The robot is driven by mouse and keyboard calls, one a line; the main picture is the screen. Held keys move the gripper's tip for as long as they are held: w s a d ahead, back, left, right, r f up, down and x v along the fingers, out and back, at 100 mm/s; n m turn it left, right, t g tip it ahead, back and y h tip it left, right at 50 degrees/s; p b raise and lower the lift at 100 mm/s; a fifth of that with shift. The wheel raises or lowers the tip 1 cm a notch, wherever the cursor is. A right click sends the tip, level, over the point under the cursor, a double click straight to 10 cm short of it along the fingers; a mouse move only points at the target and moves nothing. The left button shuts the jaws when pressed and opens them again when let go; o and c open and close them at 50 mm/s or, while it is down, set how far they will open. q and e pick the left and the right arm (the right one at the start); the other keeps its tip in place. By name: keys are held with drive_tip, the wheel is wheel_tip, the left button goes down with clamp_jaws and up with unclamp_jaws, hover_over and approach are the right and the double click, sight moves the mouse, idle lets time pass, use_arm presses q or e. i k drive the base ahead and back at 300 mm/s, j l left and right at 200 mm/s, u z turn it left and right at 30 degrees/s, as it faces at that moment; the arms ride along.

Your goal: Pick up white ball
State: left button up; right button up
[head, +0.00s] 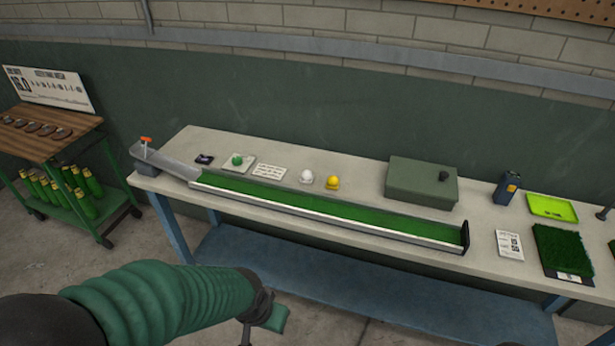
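The white ball (306,176) sits on the pale bench top (365,170), behind the long green turf channel (330,209). A yellow ball (333,182) is just to its right, a small gap apart. My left arm comes in from the lower left in a green ribbed sleeve. My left gripper (262,324) is at the bottom edge, low in front of the bench and well apart from the white ball. It is partly cut off, and I cannot tell if its fingers are open. My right gripper is not in view.
A green ball (237,160) on a pad and a card (269,171) lie left of the white ball. A grey-green box (422,183), dark canister (506,188), lime tray (552,208) and turf sample (563,250) are to the right. A wooden-topped cart (50,135) stands left.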

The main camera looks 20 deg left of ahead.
sight(306, 174)
drive_tip(key=i+j+u, duration=0.3)
drive_tip(key=i, duration=0.2)
drive_tip(key=i+j+u, duration=0.3)
drive_tip(key=i, duration=0.2)
